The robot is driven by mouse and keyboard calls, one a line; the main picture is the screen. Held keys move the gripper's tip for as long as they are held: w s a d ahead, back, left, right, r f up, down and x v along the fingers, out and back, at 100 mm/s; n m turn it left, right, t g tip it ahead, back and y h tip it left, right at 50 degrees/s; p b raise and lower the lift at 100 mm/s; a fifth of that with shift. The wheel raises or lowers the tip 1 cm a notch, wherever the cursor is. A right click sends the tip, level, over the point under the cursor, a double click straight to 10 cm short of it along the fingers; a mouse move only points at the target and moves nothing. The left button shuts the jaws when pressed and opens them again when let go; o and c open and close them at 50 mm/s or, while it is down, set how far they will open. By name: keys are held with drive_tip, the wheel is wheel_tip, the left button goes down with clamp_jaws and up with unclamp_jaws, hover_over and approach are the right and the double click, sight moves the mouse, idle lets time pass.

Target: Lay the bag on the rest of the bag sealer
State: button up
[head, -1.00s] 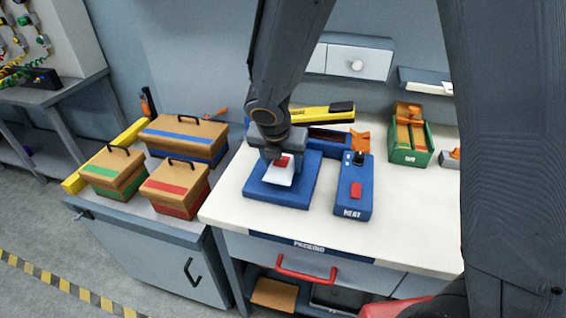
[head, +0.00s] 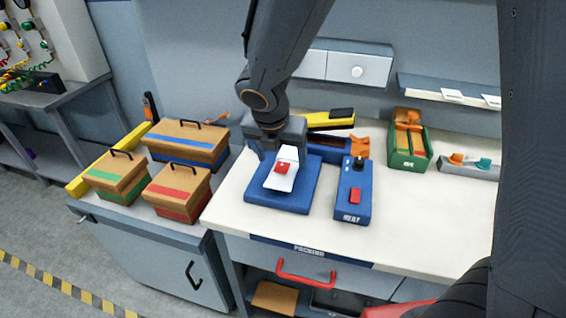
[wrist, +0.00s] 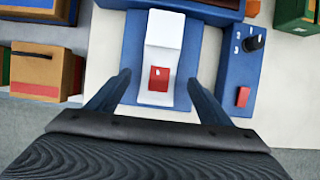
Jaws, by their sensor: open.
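The white bag (head: 284,182) with a red label lies on the blue rest of the bag sealer (head: 262,197). In the wrist view the bag (wrist: 163,35) lies lengthwise on the blue rest (wrist: 132,60), between the lines of my fingers. My gripper (head: 281,154) is open and empty, just above the far part of the bag. Its two fingers show apart in the wrist view (wrist: 158,88), one on each side of the bag. I cannot tell the exact gap between fingers and bag.
A blue control box (head: 352,200) marked HEAT, with a dial and red button, stands right of the rest. A yellow and black lever (head: 325,119) is behind. Lidded boxes (head: 178,190) stand on the left cabinet. A green bin (head: 408,150) stands back right. The white front tabletop is clear.

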drive_tip(key=v, duration=0.5)
drive_tip(key=shift+r, duration=0.25)
drive_tip(key=s+d+f+m+g, duration=0.1)
drive_tip(key=s+d+m, duration=0.4)
drive_tip(key=m, duration=1.1)
drive_tip(key=s+d+f+m+g+y, duration=0.1)
drive_tip(key=s+d+f+m, duration=0.3)
drive_tip(key=d+m, duration=0.7)
drive_tip(key=s+m+g, duration=0.1)
drive_tip(key=s+m, duration=0.1)
drive_tip(key=m, duration=0.3)
drive_tip(key=shift+d+y, duration=0.25)
drive_tip(key=shift+y, duration=0.05)
